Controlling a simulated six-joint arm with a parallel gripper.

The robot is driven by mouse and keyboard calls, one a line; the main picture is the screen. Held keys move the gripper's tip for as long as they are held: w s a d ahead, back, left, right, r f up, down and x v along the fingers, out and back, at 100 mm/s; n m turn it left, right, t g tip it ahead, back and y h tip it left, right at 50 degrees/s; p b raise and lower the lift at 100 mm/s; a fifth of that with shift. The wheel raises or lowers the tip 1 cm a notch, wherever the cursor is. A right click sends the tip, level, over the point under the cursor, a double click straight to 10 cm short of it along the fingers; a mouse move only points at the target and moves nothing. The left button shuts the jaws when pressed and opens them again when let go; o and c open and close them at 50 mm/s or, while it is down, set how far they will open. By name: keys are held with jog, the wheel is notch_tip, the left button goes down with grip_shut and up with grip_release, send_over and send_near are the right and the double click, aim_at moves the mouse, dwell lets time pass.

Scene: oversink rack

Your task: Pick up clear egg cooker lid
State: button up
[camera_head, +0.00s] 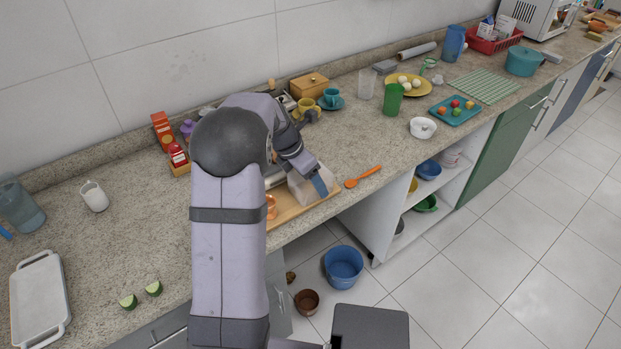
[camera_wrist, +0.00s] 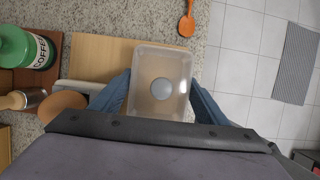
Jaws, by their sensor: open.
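The clear lid (camera_wrist: 160,62) is a translucent, box-shaped piece with rounded corners, over the edge of a light wooden board (camera_wrist: 95,52). A round greyish spot shows in its middle; I cannot tell if it is part of the lid. In the head view the lid (camera_head: 304,194) is partly hidden by my gripper. My gripper (camera_wrist: 160,84) is open, with one blue finger on each side of the lid. I cannot tell whether the fingers touch it. In the head view my gripper (camera_head: 318,182) is at the front of the counter.
An orange spoon (camera_head: 363,176) lies to the right on the counter. A green coffee jar (camera_wrist: 22,48) and a brown round item (camera_wrist: 62,106) stand left of the board. The counter's front edge is close, with a blue bucket (camera_head: 343,267) on the floor below.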

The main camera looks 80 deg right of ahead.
jog(key=c, duration=0.7)
jog(key=shift+r, duration=0.1)
notch_tip(320, 180, up, 10)
jog(key=shift+r+b, duration=0.1)
jog(key=shift+b, duration=0.25)
jog(key=shift+w+d+r+p, duration=0.25)
jog(key=shift+w+p, duration=0.3)
jog(key=shift+p, duration=0.2)
jog(key=w+d+p, duration=0.1)
jog(key=w+p, duration=0.2)
jog(key=p, duration=0.1)
jog(key=w+r+p, duration=0.1)
jog(key=w+p, duration=0.2)
jog(key=w+d+p, duration=0.1)
jog(key=w+p, duration=0.2)
jog(key=p, duration=0.1)
jog(key=shift+w+d+r+p, duration=0.25)
jog(key=shift+d+r+p, duration=0.05)
jog(key=shift+d, duration=0.05)
jog(key=shift+w+f+p, duration=0.3)
jog(key=shift+w+p, duration=0.35)
jog(key=shift+w, duration=0.15)
